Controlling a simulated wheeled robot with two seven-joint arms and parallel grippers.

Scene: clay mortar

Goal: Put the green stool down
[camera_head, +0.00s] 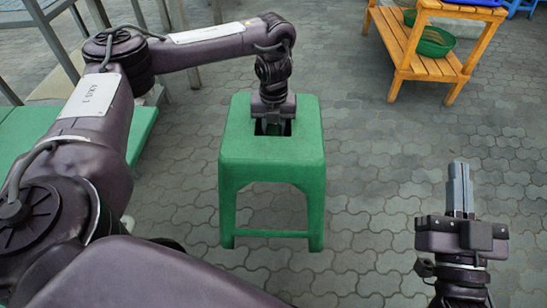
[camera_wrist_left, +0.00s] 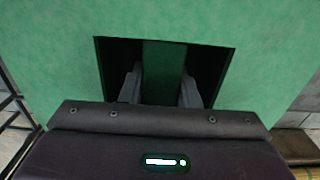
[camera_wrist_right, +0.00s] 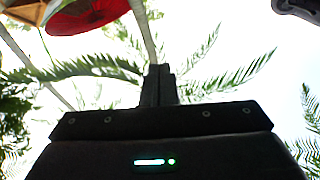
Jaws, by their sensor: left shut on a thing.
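The green stool (camera_head: 300,150) is upright in the middle of the head view, under my left wrist. My left gripper (camera_head: 272,127) points down into the opening in its seat. In the left wrist view the two fingers stand on either side of a green bar (camera_wrist_left: 164,62) in that opening and are shut on it. The fingertips are hidden below the seat. I cannot tell whether the stool's feet touch the paving. My right gripper (camera_head: 460,188) is empty and points up at the lower right, its fingers together; they also show together in the right wrist view (camera_wrist_right: 158,85).
A wooden shelf (camera_head: 445,70) with a green basket (camera_head: 431,42) stands at the upper right. Another green surface (camera_head: 142,132) and grey metal legs (camera_head: 55,45) are at the left. The grey paving (camera_head: 370,150) right of the stool is clear.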

